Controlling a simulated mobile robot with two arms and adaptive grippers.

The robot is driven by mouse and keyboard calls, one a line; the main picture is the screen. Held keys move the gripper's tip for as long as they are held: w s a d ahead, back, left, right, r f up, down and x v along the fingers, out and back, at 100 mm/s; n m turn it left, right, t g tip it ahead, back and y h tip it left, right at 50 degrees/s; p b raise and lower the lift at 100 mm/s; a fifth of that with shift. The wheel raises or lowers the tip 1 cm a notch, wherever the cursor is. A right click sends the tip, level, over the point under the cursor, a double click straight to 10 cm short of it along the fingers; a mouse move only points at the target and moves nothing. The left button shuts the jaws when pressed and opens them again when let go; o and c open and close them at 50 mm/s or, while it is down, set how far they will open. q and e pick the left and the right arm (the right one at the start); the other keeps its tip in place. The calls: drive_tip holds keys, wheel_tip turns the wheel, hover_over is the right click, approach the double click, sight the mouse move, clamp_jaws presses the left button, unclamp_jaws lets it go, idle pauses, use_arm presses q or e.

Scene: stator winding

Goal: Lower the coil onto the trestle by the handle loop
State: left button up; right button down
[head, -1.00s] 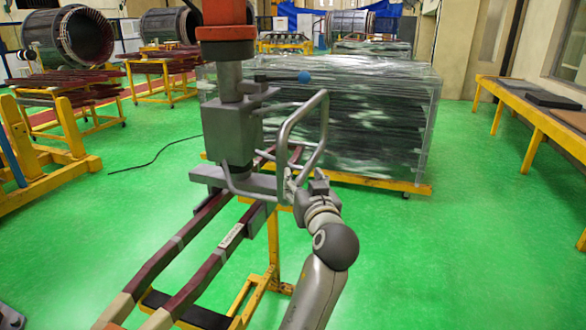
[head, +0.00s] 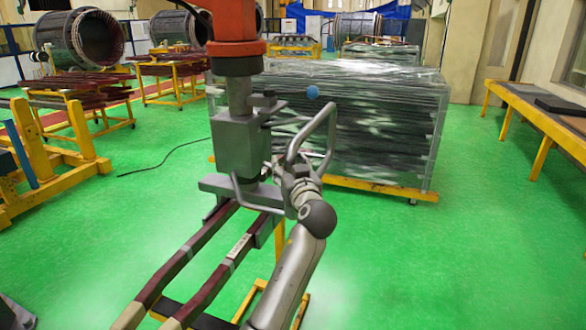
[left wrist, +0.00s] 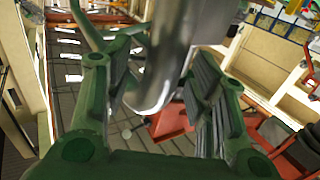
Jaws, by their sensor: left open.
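The coil (head: 222,270) is a pair of dark red bars with pale bands, running from the lower left to a grey lifting head. The head carries a grey tube handle loop (head: 329,150) on its right side. The yellow trestle (head: 303,308) with a dark top shows partly below the coil; I cannot tell whether they touch. My left gripper (head: 296,176) is at the lower part of the loop. In the left wrist view its jaws (left wrist: 160,100) stand open on either side of a thick grey tube (left wrist: 163,65). My right gripper is not in view.
A film-wrapped stack (head: 375,120) on a yellow cart stands just behind. A long bench (head: 540,112) lines the right wall. Yellow frames (head: 55,150) and stators (head: 80,38) stand at the left. The green floor at the right is clear; a black cable lies left.

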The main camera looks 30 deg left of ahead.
use_arm(q)
drive_tip(key=shift+w+a, duration=0.1)
drive_tip(key=shift+a, duration=0.05)
drive_tip(key=shift+c, duration=0.2)
clamp_jaws()
idle(0.7)
idle(0.6)
